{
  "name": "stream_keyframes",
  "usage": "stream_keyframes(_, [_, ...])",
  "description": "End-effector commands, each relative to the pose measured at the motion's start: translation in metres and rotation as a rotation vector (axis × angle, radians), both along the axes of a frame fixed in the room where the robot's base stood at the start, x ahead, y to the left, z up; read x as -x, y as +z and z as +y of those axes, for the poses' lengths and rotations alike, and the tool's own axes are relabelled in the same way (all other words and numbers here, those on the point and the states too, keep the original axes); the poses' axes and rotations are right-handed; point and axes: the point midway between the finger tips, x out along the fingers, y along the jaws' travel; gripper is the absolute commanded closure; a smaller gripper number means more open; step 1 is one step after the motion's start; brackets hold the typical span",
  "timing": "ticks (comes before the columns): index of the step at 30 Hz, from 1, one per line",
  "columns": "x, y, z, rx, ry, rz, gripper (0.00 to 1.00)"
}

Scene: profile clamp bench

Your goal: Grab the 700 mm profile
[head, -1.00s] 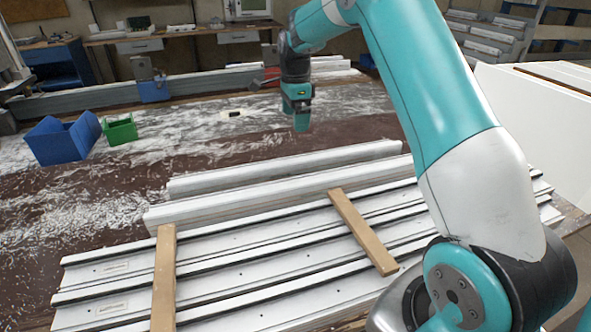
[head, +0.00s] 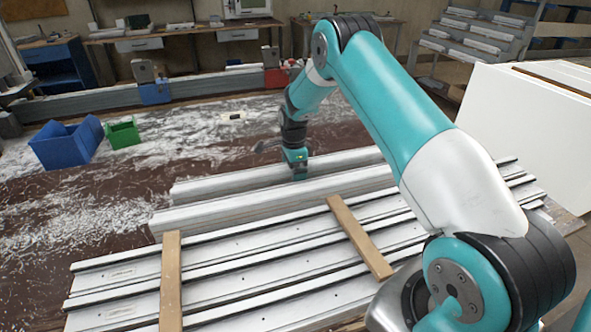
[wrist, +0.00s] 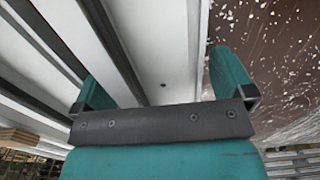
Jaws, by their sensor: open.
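Two white profiles lie side by side at the back of the stack in the head view: a rear profile (head: 228,185) and another just in front of it (head: 230,208). No length marking is readable, so I cannot tell which is 700 mm. My gripper (head: 299,176) points down at the rear profile, near its middle. In the wrist view my gripper (wrist: 165,65) is open, with a teal finger to each side of a white profile (wrist: 160,45). Whether the fingertips reach below its top or touch it is unclear.
Longer profiles (head: 250,250) lie in front under two wooden battens (head: 171,285) (head: 360,238). A blue bin (head: 68,148) and a green bin (head: 122,134) stand at left. Blue (head: 155,93) and red (head: 276,78) clamp parts line the back. The dusty bench behind the stack is mostly clear.

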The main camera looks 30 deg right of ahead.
Motion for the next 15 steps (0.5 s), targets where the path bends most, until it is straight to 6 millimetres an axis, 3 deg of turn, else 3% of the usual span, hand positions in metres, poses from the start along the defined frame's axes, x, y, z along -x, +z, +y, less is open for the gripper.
stream_keyframes(9, [-0.0001, -0.0088, -0.0003, 0.000, 0.000, -0.001, 0.00])
stream_keyframes(11, [-0.0001, -0.0088, -0.0003, 0.000, 0.000, -0.001, 0.11])
stream_keyframes(15, [0.0000, -0.0086, -0.0004, 0.000, 0.000, 0.000, 0.44])
